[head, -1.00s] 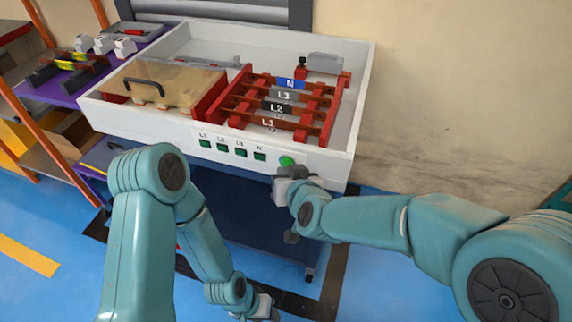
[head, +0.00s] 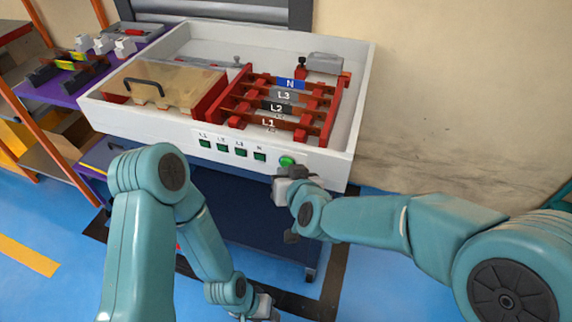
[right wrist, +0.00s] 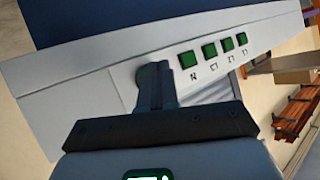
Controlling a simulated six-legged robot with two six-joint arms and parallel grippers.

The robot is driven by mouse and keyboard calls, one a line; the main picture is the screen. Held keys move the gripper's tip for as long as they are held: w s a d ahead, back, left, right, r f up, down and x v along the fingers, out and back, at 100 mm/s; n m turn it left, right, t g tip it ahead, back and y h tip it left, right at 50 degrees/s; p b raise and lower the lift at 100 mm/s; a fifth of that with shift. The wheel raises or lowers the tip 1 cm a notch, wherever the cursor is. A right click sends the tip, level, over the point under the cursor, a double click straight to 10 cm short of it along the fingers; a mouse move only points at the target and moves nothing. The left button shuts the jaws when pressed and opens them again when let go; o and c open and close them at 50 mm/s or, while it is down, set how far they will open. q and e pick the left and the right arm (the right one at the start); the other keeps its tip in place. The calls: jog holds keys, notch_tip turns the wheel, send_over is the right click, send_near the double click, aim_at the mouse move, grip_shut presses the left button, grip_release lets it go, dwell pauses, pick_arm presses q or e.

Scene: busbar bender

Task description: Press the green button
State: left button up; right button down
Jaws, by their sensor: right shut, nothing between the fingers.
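The round green button (head: 287,161) is on the white front panel of the cabinet, right of a row of square green indicators. My right gripper (head: 292,172) is shut and empty, with its fingertips just below the button.
The square green indicators (head: 222,148) are left of the button. Red busbar supports (head: 300,130) and a clear cover with a black handle (head: 145,84) are in the open white cabinet (head: 345,130). A purple shelf (head: 62,88) is at left.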

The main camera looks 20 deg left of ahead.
dwell(0.3)
jog(key=shift+w, duration=0.45)
jog(key=shift+s, duration=0.4)
jog(key=s, duration=0.6)
dwell(0.4)
jog(key=shift+a, duration=0.1)
dwell(0.5)
